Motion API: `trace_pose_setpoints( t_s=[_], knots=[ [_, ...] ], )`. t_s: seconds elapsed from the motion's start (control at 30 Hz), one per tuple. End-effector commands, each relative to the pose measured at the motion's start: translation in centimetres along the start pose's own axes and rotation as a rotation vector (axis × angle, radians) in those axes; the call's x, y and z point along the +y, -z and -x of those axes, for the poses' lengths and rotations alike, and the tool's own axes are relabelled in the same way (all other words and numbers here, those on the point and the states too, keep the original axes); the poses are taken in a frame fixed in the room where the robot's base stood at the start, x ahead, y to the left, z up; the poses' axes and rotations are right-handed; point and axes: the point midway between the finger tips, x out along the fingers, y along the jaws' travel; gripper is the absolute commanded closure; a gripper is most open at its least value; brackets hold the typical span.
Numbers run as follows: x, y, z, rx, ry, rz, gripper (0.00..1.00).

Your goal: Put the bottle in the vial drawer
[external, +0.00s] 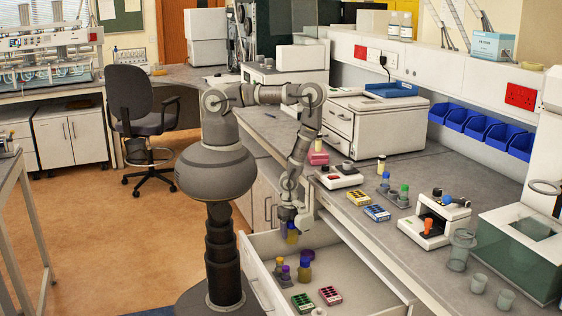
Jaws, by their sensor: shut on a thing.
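The open vial drawer (345,250) is a pale, wide drawer pulled out below the right-hand bench. My gripper (291,223) points down over the drawer's back left part and is shut on a small amber bottle (292,236) with some blue on it. The bottle hangs roughly upright. Its upper end is partly hidden by the fingers, and I cannot tell if its base touches the drawer floor.
Several small bottles with purple, orange and blue caps (304,270) stand in the drawer's left part. A green rack (302,302) and a pink rack (330,296) lie near its front. The drawer's right part is bare.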

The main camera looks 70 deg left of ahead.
Motion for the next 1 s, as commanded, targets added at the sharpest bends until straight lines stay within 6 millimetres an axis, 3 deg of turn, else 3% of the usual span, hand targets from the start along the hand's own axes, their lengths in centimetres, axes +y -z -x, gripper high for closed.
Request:
trace_pose_setpoints(
  t_s=[0.13,0.33,0.73,1.0],
  knots=[
    [0.0,-0.1,-0.7,-0.001,-0.001,0.001,0.80],
    [0.1,-0.7,-4.8,-0.002,-0.003,0.002,0.80],
    [0.0,-1.2,-9.8,-0.001,-0.001,0.001,0.80],
    [0.0,-1.2,-9.9,-0.001,-0.001,0.000,0.80]
  ],
)
